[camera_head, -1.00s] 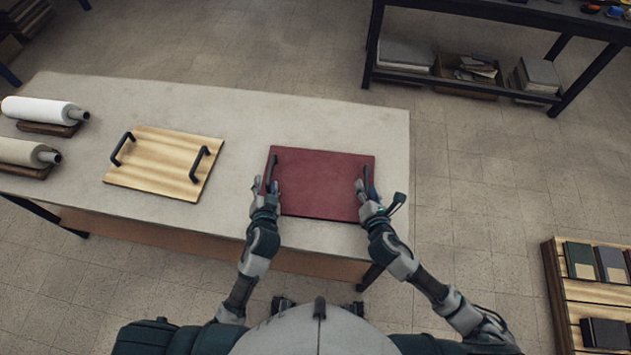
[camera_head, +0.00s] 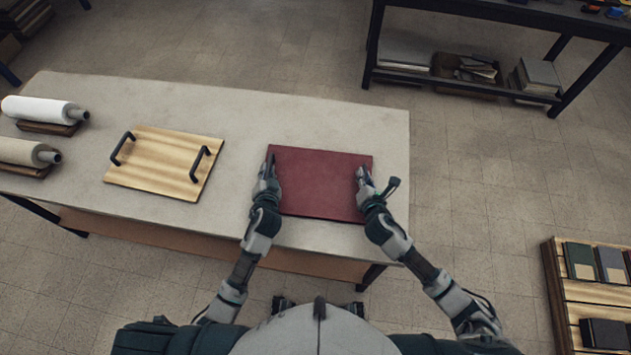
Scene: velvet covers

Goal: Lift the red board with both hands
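The red board (camera_head: 318,182) lies on the pale table (camera_head: 225,228), near its right end. My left gripper (camera_head: 268,174) is at the board's left edge, over the dark handle there, of which only a little shows. My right gripper (camera_head: 362,180) is at the board's right edge, and that side's handle is mostly hidden by it. Both grippers look closed in around the handles, but the fingers are small and cover the handles, so a firm grip cannot be made out. I see no clear gap between board and table.
A light wooden board (camera_head: 160,162) with two black handles lies left of the red board. Two rolls (camera_head: 42,110) rest at the table's left end. A dark shelf unit (camera_head: 470,88) stands at the back right, and a wooden rack of books (camera_head: 565,290) at the lower right.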

